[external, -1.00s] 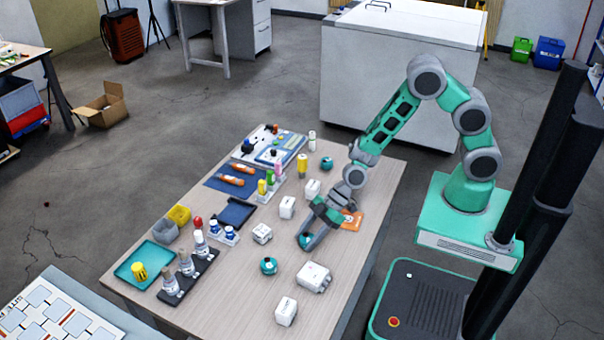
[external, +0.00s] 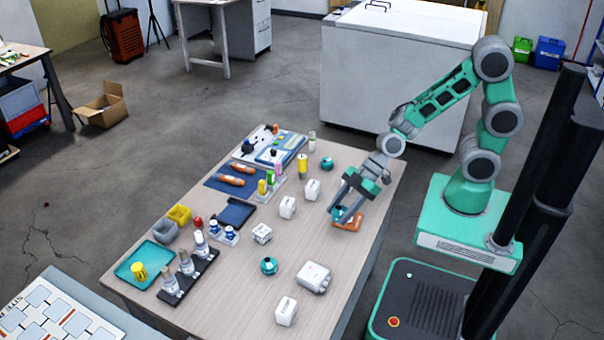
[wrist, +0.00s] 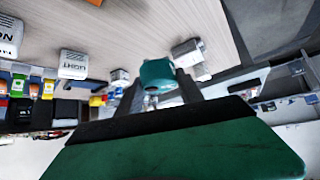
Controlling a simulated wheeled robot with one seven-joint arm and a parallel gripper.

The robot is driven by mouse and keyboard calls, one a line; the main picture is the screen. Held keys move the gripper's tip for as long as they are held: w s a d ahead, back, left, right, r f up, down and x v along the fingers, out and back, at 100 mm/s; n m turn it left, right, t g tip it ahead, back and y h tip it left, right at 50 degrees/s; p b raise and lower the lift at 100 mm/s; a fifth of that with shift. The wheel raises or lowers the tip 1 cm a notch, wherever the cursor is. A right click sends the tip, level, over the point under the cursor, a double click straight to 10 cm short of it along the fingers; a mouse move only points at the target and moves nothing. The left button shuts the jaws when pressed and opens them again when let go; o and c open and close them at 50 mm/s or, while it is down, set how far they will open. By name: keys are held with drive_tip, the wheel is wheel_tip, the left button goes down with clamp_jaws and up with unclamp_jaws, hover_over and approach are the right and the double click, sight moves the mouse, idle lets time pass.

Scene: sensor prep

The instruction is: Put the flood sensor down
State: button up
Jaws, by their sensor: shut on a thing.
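A teal round device (wrist: 157,74), which I take for the flood sensor, sits between my gripper's fingers in the wrist view; I cannot read a label on it. My gripper (external: 347,206) is shut on it. In the external view the gripper points down and left, low over the orange pad (external: 352,224) near the table's right edge. The held sensor shows as a small teal patch (external: 338,212) at the fingertips. I cannot tell whether it touches the pad. Two similar teal round devices stand on the table, one at the back (external: 327,162) and one nearer the front (external: 268,265).
White box sensors stand around the middle (external: 288,207) and front (external: 313,277) of the table (external: 225,290). A white box marked LIGHT (wrist: 74,65) shows in the wrist view. Trays, bottles and bins fill the left side. The wood just left of the orange pad is clear.

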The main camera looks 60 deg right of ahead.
drive_tip(key=s+f+n+b, duration=0.1)
drive_tip(key=s+f+b, duration=0.2)
drive_tip(key=s+b, duration=0.15)
drive_tip(key=w+a+r+n+g+b, duration=0.2)
drive_tip(key=a+r+b, duration=0.15)
drive_tip(key=a, duration=0.25)
wheel_tip(320, 180, up, 5)
drive_tip(key=s+a+n+g+y, duration=0.1)
drive_tip(key=s+a+n+g, duration=0.1)
drive_tip(key=n, duration=0.1)
drive_tip(key=n+g+p, duration=0.2)
approach(312, 283)
drive_tip(key=a, duration=0.3)
drive_tip(key=shift+s+r, duration=0.2)
drive_tip(key=shift+s, duration=0.2)
drive_tip(key=shift+w+a+f, duration=0.15)
drive_tip(key=shift+f, duration=0.2)
drive_tip(key=shift+a+f, duration=0.1)
drive_tip(key=shift+f, duration=1.65)
drive_tip(key=o, duration=1.4)
